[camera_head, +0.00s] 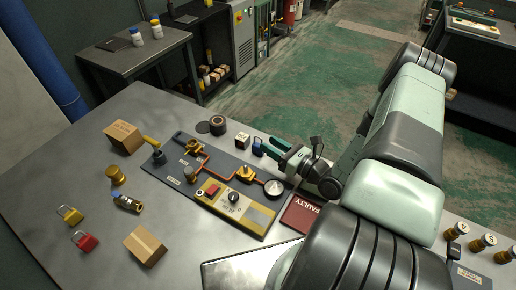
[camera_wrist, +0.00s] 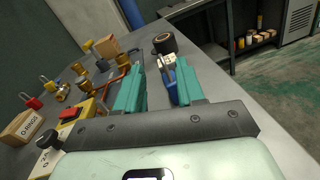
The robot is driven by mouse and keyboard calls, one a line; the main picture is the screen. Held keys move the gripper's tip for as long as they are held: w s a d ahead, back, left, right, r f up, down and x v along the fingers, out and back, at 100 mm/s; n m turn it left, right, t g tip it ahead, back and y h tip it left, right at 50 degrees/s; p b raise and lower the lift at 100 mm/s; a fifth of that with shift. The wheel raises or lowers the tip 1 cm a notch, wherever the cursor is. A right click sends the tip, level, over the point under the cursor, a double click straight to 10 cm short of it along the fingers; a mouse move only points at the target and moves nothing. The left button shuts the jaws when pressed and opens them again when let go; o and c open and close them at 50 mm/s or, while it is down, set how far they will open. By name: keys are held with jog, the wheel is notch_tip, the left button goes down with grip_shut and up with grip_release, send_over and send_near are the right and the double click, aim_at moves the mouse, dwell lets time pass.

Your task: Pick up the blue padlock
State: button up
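The blue padlock (camera_head: 257,145) stands on the grey table beside the small white box, at the tips of my gripper (camera_head: 271,147). In the wrist view the blue padlock (camera_wrist: 171,77) shows between the two teal fingers of my gripper (camera_wrist: 160,74), much closer to the right finger. Its lower part is partly hidden by that finger. The fingers are apart with a wide gap, and I see no grip on the padlock. I cannot tell whether the right finger touches it.
The white box (camera_head: 242,140) and a dark tape roll (camera_head: 217,125) stand beyond the padlock. The manifold panel (camera_head: 185,178) lies left of my gripper, with a round gauge (camera_head: 274,187). A red "FAULTY" tray (camera_head: 301,214) is near my arm. Yellow (camera_head: 71,215) and red (camera_head: 85,241) padlocks lie far left.

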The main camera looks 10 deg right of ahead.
aim_at(258, 145)
jog(key=x, duration=0.8)
jog(key=shift+w, duration=0.15)
grip_shut()
